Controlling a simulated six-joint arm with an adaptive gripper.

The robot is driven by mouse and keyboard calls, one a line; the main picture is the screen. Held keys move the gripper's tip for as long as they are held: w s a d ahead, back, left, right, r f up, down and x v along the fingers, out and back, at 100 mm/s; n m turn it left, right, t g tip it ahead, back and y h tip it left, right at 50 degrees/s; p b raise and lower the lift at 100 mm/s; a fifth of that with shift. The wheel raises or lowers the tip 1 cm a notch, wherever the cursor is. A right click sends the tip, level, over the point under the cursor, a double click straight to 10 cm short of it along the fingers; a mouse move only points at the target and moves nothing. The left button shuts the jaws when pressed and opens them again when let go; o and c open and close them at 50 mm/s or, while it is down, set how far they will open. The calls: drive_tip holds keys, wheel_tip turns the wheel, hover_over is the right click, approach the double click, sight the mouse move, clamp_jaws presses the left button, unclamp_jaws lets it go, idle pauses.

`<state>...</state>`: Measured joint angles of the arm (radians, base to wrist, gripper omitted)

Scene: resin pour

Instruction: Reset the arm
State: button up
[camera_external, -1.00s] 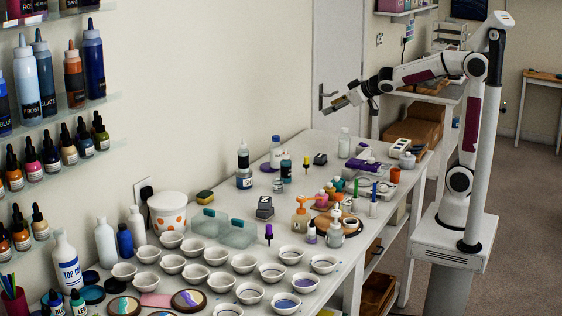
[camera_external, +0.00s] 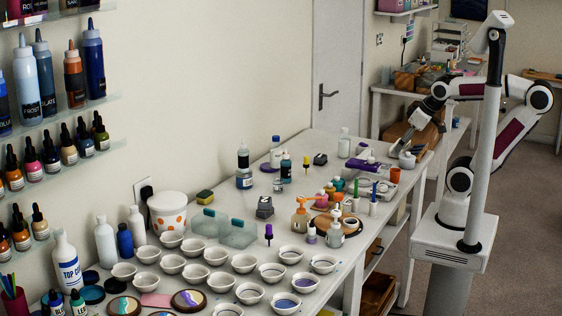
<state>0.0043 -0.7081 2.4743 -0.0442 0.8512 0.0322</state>
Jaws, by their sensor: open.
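My gripper (camera_external: 402,146) is at the far right end of the workbench, angled downward to the left. It is small in this view, and I see nothing held between its fingers. It is above or beside a small white round container (camera_external: 407,159); I cannot tell whether they touch. My arm is folded, with its elbow high on the right and its forearm reaching left, partly hidden behind the upright pole. The white workbench (camera_external: 345,262) is in front and to the left of my base.
Near the gripper lie a purple item (camera_external: 361,165) and an orange cup (camera_external: 394,175). Pump bottles, jars and several white bowls (camera_external: 324,263) crowd the bench. A white bottle (camera_external: 344,143) stands farther left. The air above the bench's middle is clear.

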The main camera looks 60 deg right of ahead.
drive_tip(key=shift+s+a+f, duration=0.25)
drive_tip(key=shift+s, duration=0.3)
drive_tip(key=shift+s+a+f, duration=0.2)
drive_tip(key=shift+s+a, duration=0.05)
drive_tip(key=shift+s, duration=0.25)
idle(0.6)
